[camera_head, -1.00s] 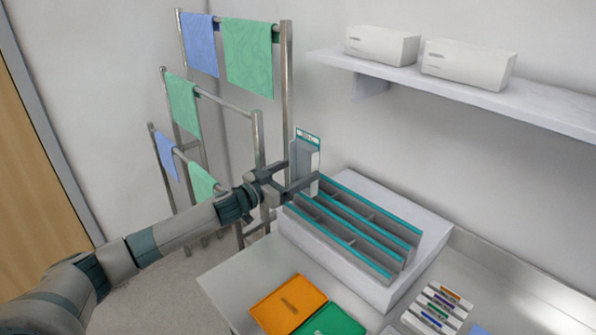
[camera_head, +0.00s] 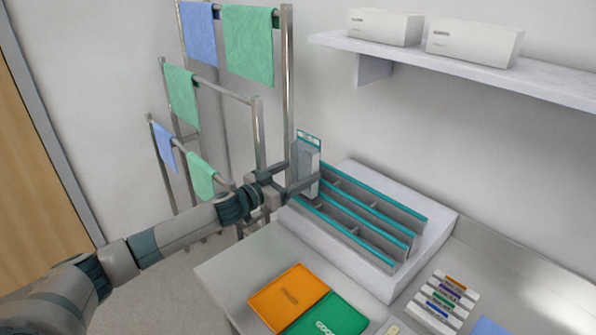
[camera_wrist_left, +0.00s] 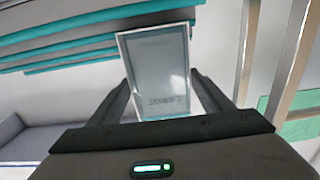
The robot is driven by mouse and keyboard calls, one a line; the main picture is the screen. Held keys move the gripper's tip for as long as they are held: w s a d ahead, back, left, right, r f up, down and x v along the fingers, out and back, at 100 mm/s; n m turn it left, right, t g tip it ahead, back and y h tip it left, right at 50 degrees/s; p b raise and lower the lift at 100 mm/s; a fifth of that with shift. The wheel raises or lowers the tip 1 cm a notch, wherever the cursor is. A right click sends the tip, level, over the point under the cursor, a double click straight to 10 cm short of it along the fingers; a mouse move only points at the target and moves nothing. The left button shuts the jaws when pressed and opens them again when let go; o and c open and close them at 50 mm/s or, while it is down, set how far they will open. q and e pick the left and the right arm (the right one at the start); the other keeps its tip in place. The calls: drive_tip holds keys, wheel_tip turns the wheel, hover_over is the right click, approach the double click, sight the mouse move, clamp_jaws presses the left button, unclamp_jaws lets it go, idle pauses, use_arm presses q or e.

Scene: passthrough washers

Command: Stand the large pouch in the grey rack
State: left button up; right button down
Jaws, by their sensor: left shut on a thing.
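The large pouch (camera_head: 309,144) is a pale, flat packet with a teal-edged top. It stands upright in my left gripper (camera_head: 303,183), whose fingers are shut on it. The pouch is at the left end of the grey rack (camera_head: 343,232), which has long slots with teal edges. My gripper hides the pouch's lower part in the head view, so I cannot tell whether it is inside a slot. In the left wrist view the pouch (camera_wrist_left: 157,70) sits between the fingers, with the rack's teal-edged rails (camera_wrist_left: 75,55) beside it. My right gripper is out of view.
A holder with coloured labels (camera_head: 445,298) is at the right. Towel rails (camera_head: 288,90) stand close behind my left arm. A shelf (camera_head: 480,68) holds two white boxes.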

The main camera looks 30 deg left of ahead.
use_arm(q)
drive_tip(key=shift+f+b, duration=1.15)
drive_tip(key=shift+f, duration=1.1)
drive_tip(key=o, duration=1.1)
drive_tip(key=b+v, duration=0.5)
drive_tip(key=v, duration=1.2)
drive_tip(key=shift+s+b, duration=0.15)
drive_tip(key=shift+b, duration=0.25)
